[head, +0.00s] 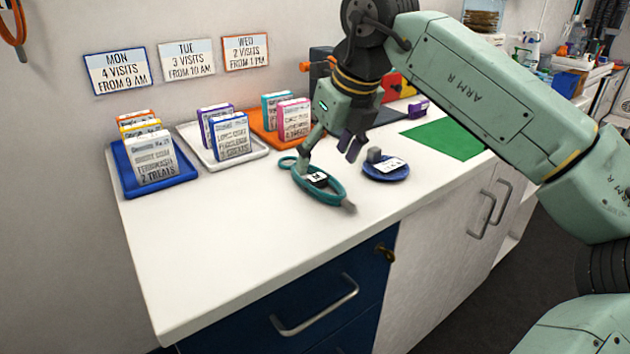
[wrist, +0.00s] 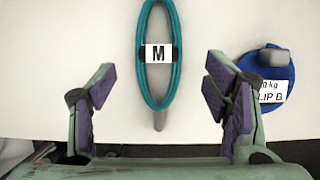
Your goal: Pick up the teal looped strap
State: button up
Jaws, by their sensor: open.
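The teal looped strap (head: 330,190) lies on the white counter, with a small ring at one end, a grey tip at the other and a white label marked M. In the wrist view the teal looped strap (wrist: 178,62) runs lengthwise between the open fingers, ahead of them. My gripper (head: 328,150) is open and empty, above the strap in the head view; one finger hides a little of the loop. In the wrist view my gripper (wrist: 160,85) has purple pads on both fingers. The strap's far end is cut off there.
A round blue dish (head: 400,172) with a grey block and a label sits just right of the strap; in the wrist view the blue dish (wrist: 277,108) is near the right finger. Blue (head: 182,178), white (head: 262,150) and orange trays with cards stand behind. The counter's front left is clear.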

aim_at(315, 177)
jog(key=x, duration=0.5)
jog(key=shift+w+a+p, duration=0.25)
jog(key=shift+a+p, duration=0.05)
jog(key=shift+p, duration=0.05)
jog(key=c, duration=1.3)
jog(key=shift+r, duration=0.1)
